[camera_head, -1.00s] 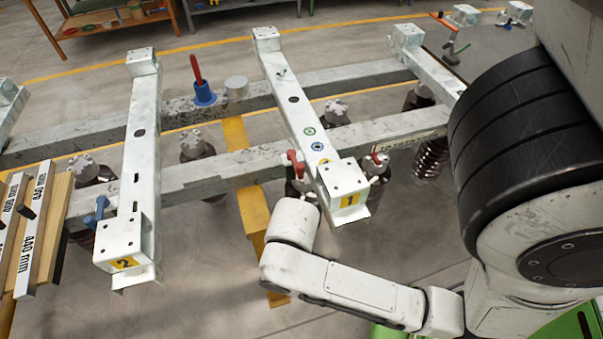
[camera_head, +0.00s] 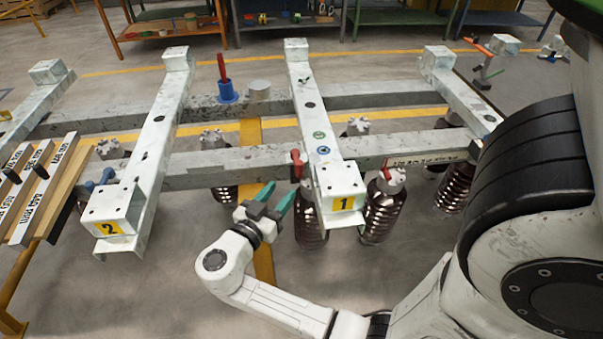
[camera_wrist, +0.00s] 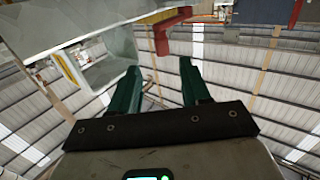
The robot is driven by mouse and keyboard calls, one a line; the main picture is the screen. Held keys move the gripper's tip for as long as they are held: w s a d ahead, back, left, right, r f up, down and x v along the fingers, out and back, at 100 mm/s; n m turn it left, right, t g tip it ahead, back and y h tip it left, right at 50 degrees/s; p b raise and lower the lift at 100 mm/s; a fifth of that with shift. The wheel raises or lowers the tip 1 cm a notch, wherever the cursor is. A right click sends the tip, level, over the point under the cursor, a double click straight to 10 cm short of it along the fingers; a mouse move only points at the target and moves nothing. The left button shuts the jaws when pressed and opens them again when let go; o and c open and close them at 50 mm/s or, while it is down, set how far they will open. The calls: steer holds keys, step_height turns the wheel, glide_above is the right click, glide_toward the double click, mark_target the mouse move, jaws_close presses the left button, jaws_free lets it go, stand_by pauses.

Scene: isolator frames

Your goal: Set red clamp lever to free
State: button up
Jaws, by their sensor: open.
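A red clamp lever (camera_head: 297,163) stands roughly upright at the left side of the white beam marked 1 (camera_head: 345,180). A second, smaller red lever (camera_head: 386,168) shows just right of that beam. My gripper (camera_head: 278,190) is open and empty, its teal fingers pointing up, a little left of and below the first lever and apart from it. In the wrist view a red part (camera_wrist: 160,38) lies beyond the gap between my fingers (camera_wrist: 160,72). I cannot tell which lever position is free.
Dark ribbed insulators (camera_head: 311,225) hang below the grey rail (camera_head: 250,158). The white beam marked 2 (camera_head: 110,210) carries a blue lever (camera_head: 103,178). A red handle (camera_head: 221,66) stands in a blue base on the far rail.

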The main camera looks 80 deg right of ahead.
mark_target(296, 169)
steer(key=shift+h, duration=0.3)
steer(key=p+x, duration=0.2)
steer(key=x, duration=0.8)
steer(key=shift+d+r, duration=0.1)
steer(key=shift+d, duration=0.25)
jaws_close()
